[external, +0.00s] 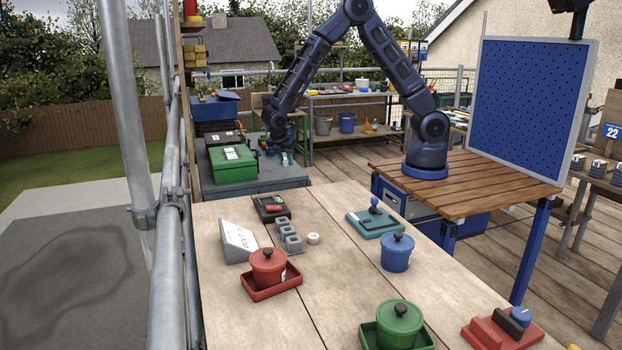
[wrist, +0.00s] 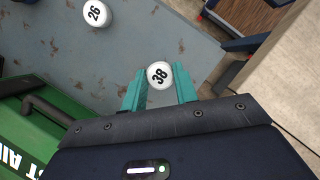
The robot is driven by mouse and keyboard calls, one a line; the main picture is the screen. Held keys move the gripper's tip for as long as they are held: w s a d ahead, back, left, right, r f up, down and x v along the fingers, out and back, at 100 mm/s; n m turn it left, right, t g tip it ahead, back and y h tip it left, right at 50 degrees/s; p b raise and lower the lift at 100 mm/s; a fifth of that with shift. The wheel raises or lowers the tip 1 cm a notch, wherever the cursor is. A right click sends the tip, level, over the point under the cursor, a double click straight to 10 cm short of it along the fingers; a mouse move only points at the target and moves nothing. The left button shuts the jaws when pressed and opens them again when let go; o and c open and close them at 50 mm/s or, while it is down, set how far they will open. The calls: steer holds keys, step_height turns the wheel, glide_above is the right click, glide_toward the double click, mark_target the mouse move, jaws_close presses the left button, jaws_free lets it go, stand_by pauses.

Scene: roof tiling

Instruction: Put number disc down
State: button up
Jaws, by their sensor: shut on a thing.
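My gripper (wrist: 158,88) has teal fingers shut on a white number disc marked 38 (wrist: 158,75), which sits between the fingertips. In the external view my gripper (external: 287,157) is low over the grey bench top (external: 262,183) at the back left, just right of the green first-aid box (external: 232,163). Whether the held disc touches the surface, I cannot tell. A second white disc marked 26 (wrist: 95,13) lies on the grey top, up and left of the held disc in the wrist view. Another small white disc (external: 313,239) is on the wooden table.
The green box (wrist: 30,140) is close at lower left in the wrist view. The wooden table (external: 340,285) in front holds red, blue and green lidded pots, grey blocks and a white sloped block (external: 238,242). Scaffold poles (external: 130,100) stand at the left.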

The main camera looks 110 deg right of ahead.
steer(key=shift+f, duration=1.25)
steer(key=shift+f, duration=0.2)
steer(key=o, duration=0.9)
steer(key=shift+o, duration=0.2)
steer(key=shift+r, duration=0.1)
